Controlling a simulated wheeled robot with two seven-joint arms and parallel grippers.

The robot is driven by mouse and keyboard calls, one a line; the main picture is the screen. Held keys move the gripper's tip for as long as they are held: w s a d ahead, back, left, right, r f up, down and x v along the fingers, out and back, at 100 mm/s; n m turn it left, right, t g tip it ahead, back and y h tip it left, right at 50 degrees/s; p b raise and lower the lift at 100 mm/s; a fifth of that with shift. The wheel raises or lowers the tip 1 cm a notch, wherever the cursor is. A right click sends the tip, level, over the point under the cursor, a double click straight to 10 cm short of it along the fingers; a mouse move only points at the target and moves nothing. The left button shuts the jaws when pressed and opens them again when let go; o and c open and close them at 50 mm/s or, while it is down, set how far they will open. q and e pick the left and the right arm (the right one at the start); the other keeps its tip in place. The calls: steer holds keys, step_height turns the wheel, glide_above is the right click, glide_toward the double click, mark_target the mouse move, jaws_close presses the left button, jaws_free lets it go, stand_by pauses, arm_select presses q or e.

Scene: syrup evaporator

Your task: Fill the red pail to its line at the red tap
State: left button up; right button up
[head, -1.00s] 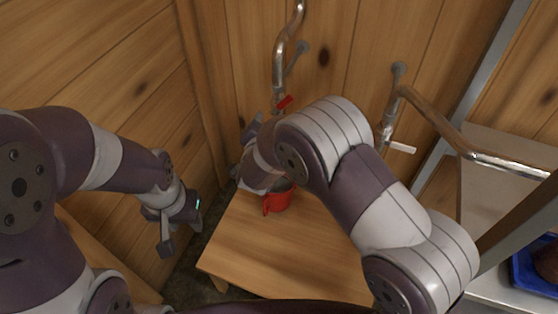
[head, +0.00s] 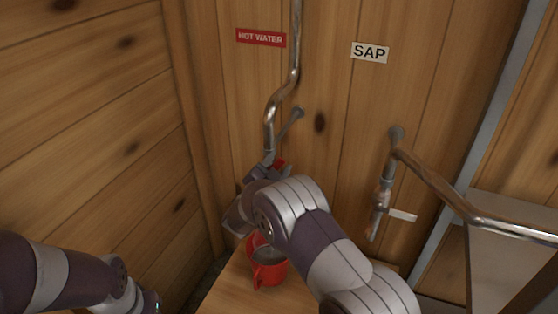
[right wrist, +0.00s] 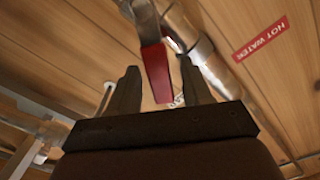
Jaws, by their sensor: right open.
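The red pail (head: 268,272) stands upright on the wooden table below the hot water pipe. Its inside shows only in part, and I cannot make out a line or a water level. The red tap handle (head: 280,164) is on the left pipe, mostly hidden behind my right gripper in the head view. In the right wrist view the red handle (right wrist: 157,72) lies between the two fingers of my right gripper (right wrist: 158,88), which is open around it. My left arm shows at the lower left of the head view, with its gripper cut off by the bottom edge.
A red HOT WATER sign (head: 261,38) hangs by the left pipe and a white SAP sign (head: 370,52) to its right. A second tap with a white handle (head: 402,215) is on the right pipe. The wooden table (head: 233,289) fills the bottom middle.

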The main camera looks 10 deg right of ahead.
steer(key=shift+x, duration=1)
jaws_close()
steer(key=shift+s+f+m+b, duration=0.1)
steer(key=shift+f+m+b, duration=0.2)
steer(key=shift+b, duration=0.35)
steer(key=shift+s+d+f+m+b, duration=0.3)
steer(key=shift+f+m+b, duration=0.55)
steer(key=shift+m+b, duration=1.4)
steer(key=shift+s+d+f+m+b, duration=0.15)
steer(key=shift+d+f+m+b, duration=0.55)
steer(key=shift+b, duration=2.6)
steer(key=shift+s+d+f+m+b, duration=0.2)
steer(key=shift+f+m+b, duration=0.75)
steer(key=shift+m+b, duration=1.5)
steer(key=shift+a+b, duration=0.15)
steer(key=shift+b, duration=0.15)
